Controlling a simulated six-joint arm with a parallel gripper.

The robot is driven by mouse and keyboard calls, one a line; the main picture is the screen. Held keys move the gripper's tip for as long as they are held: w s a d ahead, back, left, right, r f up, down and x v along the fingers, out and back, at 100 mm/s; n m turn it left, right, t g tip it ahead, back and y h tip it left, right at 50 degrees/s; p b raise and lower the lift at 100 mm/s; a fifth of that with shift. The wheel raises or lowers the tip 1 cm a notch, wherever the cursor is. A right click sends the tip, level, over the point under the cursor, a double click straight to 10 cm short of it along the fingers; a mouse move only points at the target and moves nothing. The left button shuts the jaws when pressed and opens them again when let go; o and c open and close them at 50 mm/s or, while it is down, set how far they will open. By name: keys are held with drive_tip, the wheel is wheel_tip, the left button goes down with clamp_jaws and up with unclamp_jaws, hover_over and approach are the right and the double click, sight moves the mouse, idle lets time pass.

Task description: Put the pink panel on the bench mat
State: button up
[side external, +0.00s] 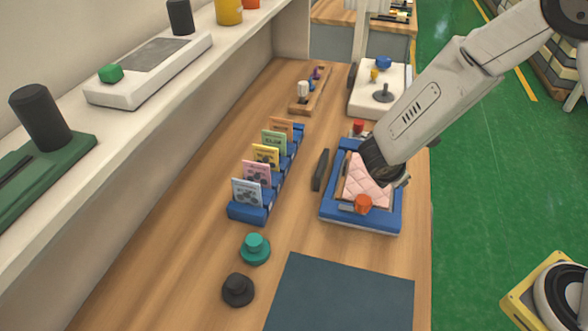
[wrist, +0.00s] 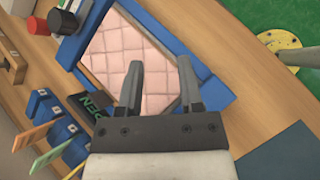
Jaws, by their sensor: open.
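The pink quilted panel (side external: 365,187) lies in a blue frame tray (side external: 361,219) on the wooden bench; it also shows in the wrist view (wrist: 128,52). My gripper (wrist: 157,72) is open and empty, with its two fingers over the panel in the wrist view. I cannot tell how high the fingertips are above it. In the side view my arm hides the back right of the tray and the fingers. The dark blue-grey bench mat (side external: 342,297) lies flat and bare at the front of the bench; its corner shows in the wrist view (wrist: 283,158).
A blue card rack (side external: 250,213) with several coloured cards stands left of the tray. A teal knob (side external: 254,248) and a black knob (side external: 238,289) sit left of the mat. An orange knob (side external: 363,204) is at the tray's front. A dark bar (side external: 320,169) lies beside the tray.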

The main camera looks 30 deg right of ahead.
drive_tip(key=s+r+m+y, duration=0.3)
drive_tip(key=s+m+y, duration=0.1)
drive_tip(key=m, duration=0.4)
drive_tip(key=s+d+r+m+y, duration=0.1)
drive_tip(key=s+r+m+y, duration=0.2)
drive_tip(key=s+m, duration=0.3)
drive_tip(key=m+y, duration=0.1)
drive_tip(key=m, duration=0.2)
drive_tip(key=shift+d+m, duration=0.2)
drive_tip(key=shift+m, duration=0.1)
drive_tip(key=shift+o, duration=0.4)
drive_tip(key=shift+s, duration=0.1)
drive_tip(key=w+a+f+m+g, duration=0.1)
drive_tip(key=w+m, duration=0.2)
drive_tip(key=w, duration=0.4)
drive_tip(key=w+a+f+m, duration=0.1)
drive_tip(key=w+a+m, duration=0.1)
drive_tip(key=w, duration=0.6)
drive_tip(key=w+a+f+m+g, duration=0.1)
drive_tip(key=w+a+m, duration=0.1)
drive_tip(key=w+m, duration=0.2)
drive_tip(key=shift+w+a+f+g, duration=0.15)
drive_tip(key=shift+w+f, duration=0.05)
drive_tip(key=shift+w, duration=0.75)
drive_tip(key=shift+w+a+f+g, duration=0.1)
drive_tip(key=shift+w+f+g, duration=0.1)
drive_tip(key=shift+w, duration=0.7)
